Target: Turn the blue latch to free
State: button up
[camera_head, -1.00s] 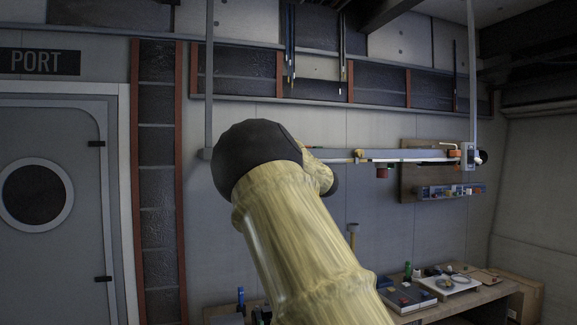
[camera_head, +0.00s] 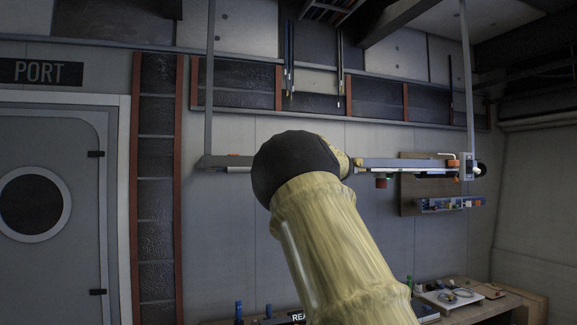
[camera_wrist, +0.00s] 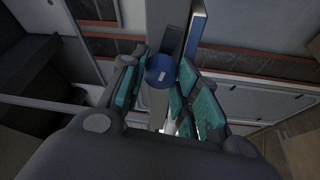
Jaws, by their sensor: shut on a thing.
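The blue latch (camera_wrist: 160,69) shows in the wrist view as a round blue knob with a small pale mark on its face. It sits on a grey upright piece, between the tips of my gripper's (camera_wrist: 160,88) two teal-padded fingers. The gripper is shut on it, with the pads at its left and right sides. In the head view my arm covers the gripper, and I cannot make out the latch there.
A hanging rail (camera_head: 405,163) runs behind my arm, held by thin vertical rods. A board with a small shelf (camera_head: 450,204) hangs at the right. A cluttered bench (camera_head: 475,306) stands below. A grey door (camera_head: 55,220) is at the left.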

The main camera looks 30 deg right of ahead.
jog(key=shift+n+g, duration=0.5)
jog(key=shift+n, duration=0.6)
jog(key=o, duration=1)
jog(key=shift+s, duration=0.1)
jog(key=s, duration=0.4)
jog(key=s+d, duration=0.1)
jog(key=s, duration=0.2)
jog(key=s+d, duration=0.1)
jog(key=s, duration=0.3)
jog(key=shift+s, duration=0.35)
